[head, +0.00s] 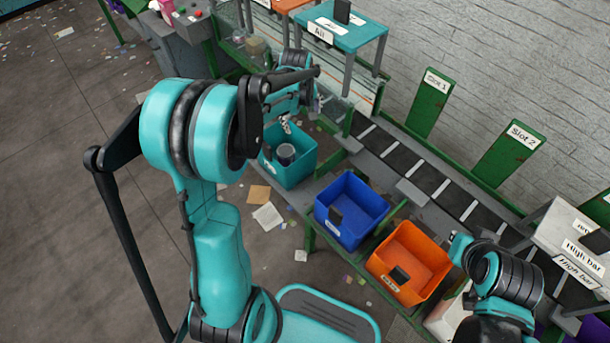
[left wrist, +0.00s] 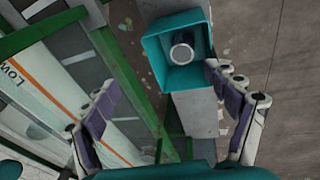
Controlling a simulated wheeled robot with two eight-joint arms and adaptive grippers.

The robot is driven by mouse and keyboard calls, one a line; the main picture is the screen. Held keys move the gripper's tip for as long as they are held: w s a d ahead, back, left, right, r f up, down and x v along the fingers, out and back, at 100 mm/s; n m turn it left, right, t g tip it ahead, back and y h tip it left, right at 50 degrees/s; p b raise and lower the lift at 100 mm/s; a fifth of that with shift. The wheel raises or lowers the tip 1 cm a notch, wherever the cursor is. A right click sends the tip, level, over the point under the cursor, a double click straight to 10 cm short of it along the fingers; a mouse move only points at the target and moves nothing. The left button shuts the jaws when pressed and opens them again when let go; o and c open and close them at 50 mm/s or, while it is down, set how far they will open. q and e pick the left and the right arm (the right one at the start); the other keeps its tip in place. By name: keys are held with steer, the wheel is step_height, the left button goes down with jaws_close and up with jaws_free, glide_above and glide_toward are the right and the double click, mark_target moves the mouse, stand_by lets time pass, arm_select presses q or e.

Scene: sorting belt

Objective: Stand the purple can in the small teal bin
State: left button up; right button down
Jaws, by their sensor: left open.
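The small teal bin (head: 303,172) stands beside the belt, left of the blue bin. A can (head: 286,153) stands inside it, apparently upright with its round grey top up; its side looks dark, and its purple is hard to make out. In the left wrist view the teal bin (left wrist: 155,52) surrounds the can (left wrist: 181,52). My left gripper (head: 287,124) is above the bin, open, and its spread fingers (left wrist: 163,88) hold nothing. The can is apart from them. My right arm is at the lower right; its fingers cannot be made out.
A blue bin (head: 372,228) and an orange bin (head: 432,252) stand right of the teal bin. The belt (head: 430,178) runs behind them, with green Slot 1 (head: 431,100) and Slot 2 (head: 510,155) panels. A teal-topped stand (head: 345,38) rises behind the left gripper.

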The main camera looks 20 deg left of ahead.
arm_select(q)
steer(key=s+d+r+m+t, duration=0.2)
steer(key=s+d+r+m, duration=0.5)
steer(key=s, duration=0.5)
steer(key=s+d+m+t, duration=0.2)
steer(key=s+d+m, duration=0.3)
steer(key=s, duration=0.6)
steer(key=shift+r+h, duration=0.2)
steer(key=shift+h, duration=0.1)
steer(key=shift+s, duration=0.1)
